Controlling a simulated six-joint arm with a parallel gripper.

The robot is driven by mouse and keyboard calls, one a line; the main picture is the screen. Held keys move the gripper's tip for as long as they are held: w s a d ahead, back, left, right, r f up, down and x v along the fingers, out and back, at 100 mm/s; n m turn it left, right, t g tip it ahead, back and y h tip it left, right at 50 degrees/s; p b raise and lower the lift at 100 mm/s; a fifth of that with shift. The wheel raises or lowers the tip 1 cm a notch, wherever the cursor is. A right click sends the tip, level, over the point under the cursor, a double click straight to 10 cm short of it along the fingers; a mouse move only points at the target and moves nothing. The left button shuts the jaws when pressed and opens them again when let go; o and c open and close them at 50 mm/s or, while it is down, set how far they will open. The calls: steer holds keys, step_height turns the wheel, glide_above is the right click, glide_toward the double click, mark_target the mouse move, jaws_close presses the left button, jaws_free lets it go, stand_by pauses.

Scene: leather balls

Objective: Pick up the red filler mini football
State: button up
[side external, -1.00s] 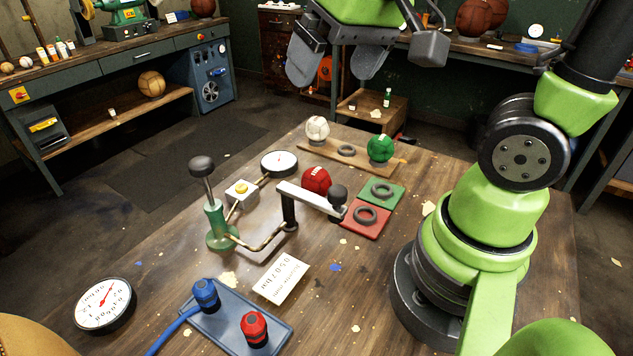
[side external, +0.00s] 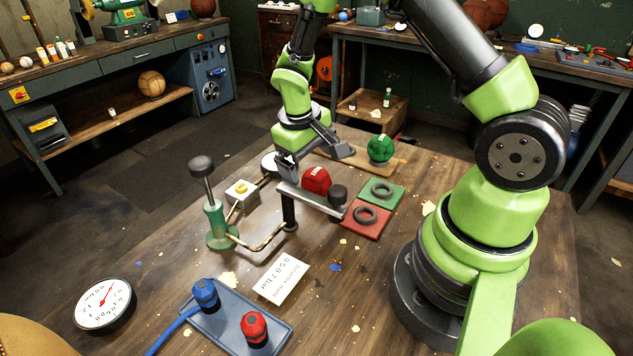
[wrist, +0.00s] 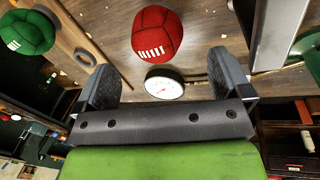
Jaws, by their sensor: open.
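My gripper (side external: 312,160) is open above and just behind the ball in the side view. It also shows in the wrist view (wrist: 165,85), with both fingers apart. The green ball (side external: 381,149) rests at the right end of a wooden strip; it also shows in the wrist view (wrist: 27,32).
A green pad (side external: 381,204) and a red pad (side external: 352,224) with dark rings lie right of the ball. A round gauge (wrist: 165,84) lies near the ball.

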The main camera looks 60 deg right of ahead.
mark_target(315, 172)
steer(key=f, duration=0.2)
steer(key=d+f, duration=0.1)
steer(key=f, duration=0.1)
steer(key=s+f, duration=0.1)
steer(key=shift+d+f, duration=0.15)
steer(key=shift+f, duration=0.25)
steer(key=c, duration=1)
